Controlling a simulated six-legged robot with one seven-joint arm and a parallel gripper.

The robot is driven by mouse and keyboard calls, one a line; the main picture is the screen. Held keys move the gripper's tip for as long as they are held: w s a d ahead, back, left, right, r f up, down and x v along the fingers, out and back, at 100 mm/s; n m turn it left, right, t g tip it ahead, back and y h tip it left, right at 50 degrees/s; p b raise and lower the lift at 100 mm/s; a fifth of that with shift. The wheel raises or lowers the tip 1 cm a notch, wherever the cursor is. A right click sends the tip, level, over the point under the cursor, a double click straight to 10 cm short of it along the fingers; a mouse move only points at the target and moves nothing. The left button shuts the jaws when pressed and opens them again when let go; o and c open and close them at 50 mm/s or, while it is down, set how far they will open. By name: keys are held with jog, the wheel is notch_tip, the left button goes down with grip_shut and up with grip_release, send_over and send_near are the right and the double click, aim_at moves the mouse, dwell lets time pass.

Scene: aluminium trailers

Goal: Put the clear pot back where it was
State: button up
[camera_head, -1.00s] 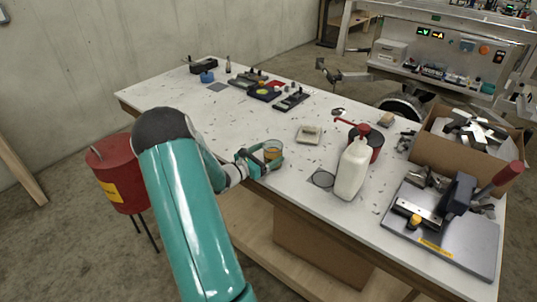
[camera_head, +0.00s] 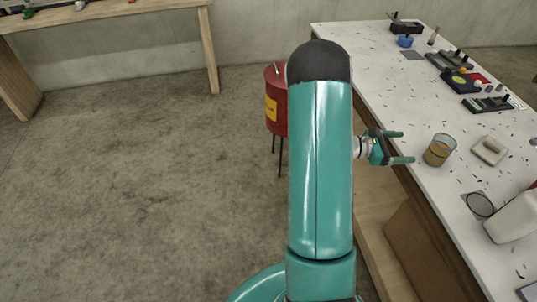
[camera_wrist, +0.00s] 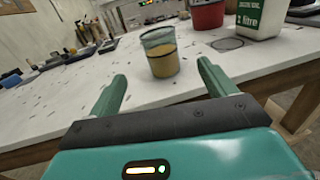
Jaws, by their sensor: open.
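The clear pot (camera_head: 439,150), with an amber filling in its lower part, stands upright on the white table (camera_head: 400,90) near its left edge. It also shows in the wrist view (camera_wrist: 161,52), beyond my fingertips. My gripper (camera_head: 402,147) is open and empty, just left of the pot at the table edge. Its two green fingers point towards the pot, with a gap between. In the wrist view the fingers (camera_wrist: 162,82) are spread wide and nothing is between them.
A pale block-like dish (camera_head: 490,150) lies right of the pot. A dark ring on a grey square (camera_head: 480,204) and a white bottle (camera_head: 515,217) are nearer the front. A red drum (camera_head: 275,112) stands on the floor left of the table. The floor at left is clear.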

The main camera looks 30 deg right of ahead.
jog(key=w+a+r+m+t+y, duration=0.2)
jog(key=w+a+r+m+y, duration=0.15)
jog(key=a, duration=0.55)
jog(key=w+a+r+m+t+y, duration=0.2)
jog(key=a+r+m+t, duration=0.15)
jog(key=a, duration=0.55)
jog(key=w+a+r+m+t+y, duration=0.2)
jog(key=w+a+r+y, duration=0.15)
jog(key=a, duration=0.55)
jog(key=a+r+m+t+y, duration=0.1)
jog(key=a+r+t+y, duration=0.2)
jog(key=a, duration=0.9)
jog(key=s+a+r+m+t+y, duration=0.1)
jog(key=a+r+t+y, duration=0.2)
jog(key=a, duration=0.9)
notch_tip(320, 180, up, 3)
jog(key=shift+s+a+f+t, duration=0.2)
jog(key=shift+s+a+t, duration=0.1)
jog(key=shift+t, duration=0.65)
